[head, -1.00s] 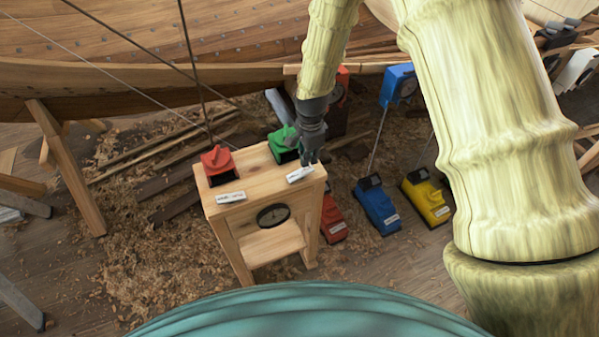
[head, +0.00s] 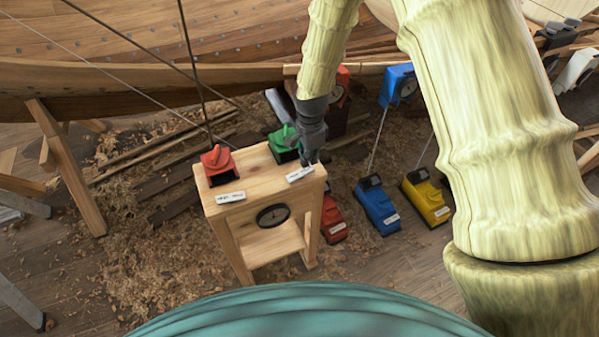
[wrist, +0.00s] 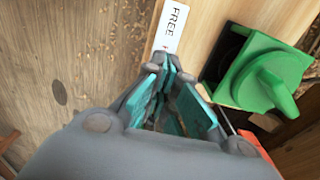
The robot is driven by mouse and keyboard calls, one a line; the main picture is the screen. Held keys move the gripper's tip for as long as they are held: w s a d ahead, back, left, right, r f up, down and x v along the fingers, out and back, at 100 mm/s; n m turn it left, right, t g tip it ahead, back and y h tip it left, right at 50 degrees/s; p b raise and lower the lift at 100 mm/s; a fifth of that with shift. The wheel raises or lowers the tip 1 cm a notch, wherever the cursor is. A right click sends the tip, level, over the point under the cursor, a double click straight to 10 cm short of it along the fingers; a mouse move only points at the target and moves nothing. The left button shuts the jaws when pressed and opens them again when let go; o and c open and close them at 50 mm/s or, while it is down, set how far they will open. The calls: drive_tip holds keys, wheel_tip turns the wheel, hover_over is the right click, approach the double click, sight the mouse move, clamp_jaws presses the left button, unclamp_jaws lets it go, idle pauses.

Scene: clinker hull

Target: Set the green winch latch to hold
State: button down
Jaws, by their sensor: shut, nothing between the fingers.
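The green winch latch (head: 284,144) sits on the right part of the wooden stand's top, partly hidden behind my gripper in the head view. In the wrist view the green latch (wrist: 262,80) has a round knob with a lever pointing down and to the right. My gripper (head: 307,160) is shut and empty, just right of the latch. In the wrist view my gripper (wrist: 172,75) has its fingertips beside the latch and close to a white label (wrist: 172,25) reading "FREE", the rest cut off. I cannot tell whether a finger touches the latch.
A red latch (head: 217,160) sits on the left of the wooden stand (head: 250,190), with a white label (head: 230,197) in front. Blue (head: 377,207) and yellow (head: 427,200) units stand on the floor to the right. The hull and thin ropes are behind.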

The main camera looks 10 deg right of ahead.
sight(309, 168)
drive_tip(key=shift+f+b, duration=0.7)
drive_tip(key=shift+f, duration=0.85)
idle(1.3)
drive_tip(key=shift+r, duration=0.1)
drive_tip(key=shift+r+p, duration=2.35)
drive_tip(key=shift+r, duration=1.05)
